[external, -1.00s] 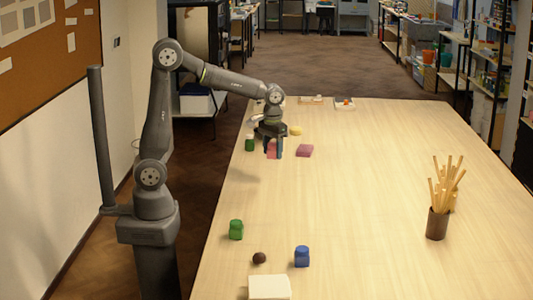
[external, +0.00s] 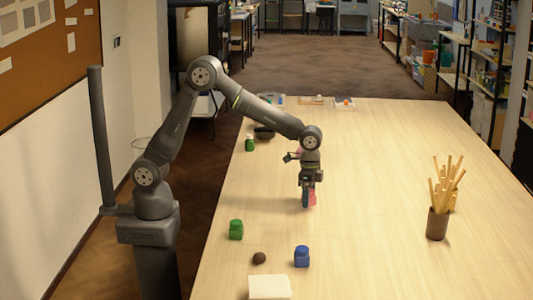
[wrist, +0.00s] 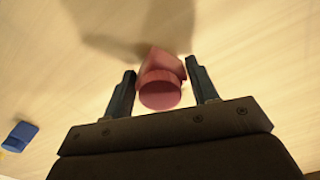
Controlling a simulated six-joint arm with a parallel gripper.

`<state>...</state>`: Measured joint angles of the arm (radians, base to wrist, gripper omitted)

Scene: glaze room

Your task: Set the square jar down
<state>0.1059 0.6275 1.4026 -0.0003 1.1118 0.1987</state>
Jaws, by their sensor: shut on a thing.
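The square jar is pinkish red, with a round lid facing the camera in the wrist view (wrist: 160,62). It sits between the two fingers of my gripper (wrist: 163,88), which is shut on it. In the external view, my gripper (external: 307,197) points down over the middle of the table, and a strip of the jar (external: 313,197) shows beside the finger. The jar's shadow lies on the wood in the wrist view. I cannot tell whether its base touches the table.
A blue jar (external: 302,257), green jar (external: 236,230), dark ball (external: 259,258) and white block (external: 269,287) are at the front. A brown cup of sticks (external: 437,223) stands right. Another green jar (external: 249,144) and dark bowl (external: 264,133) are behind. Table between gripper and cup is clear.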

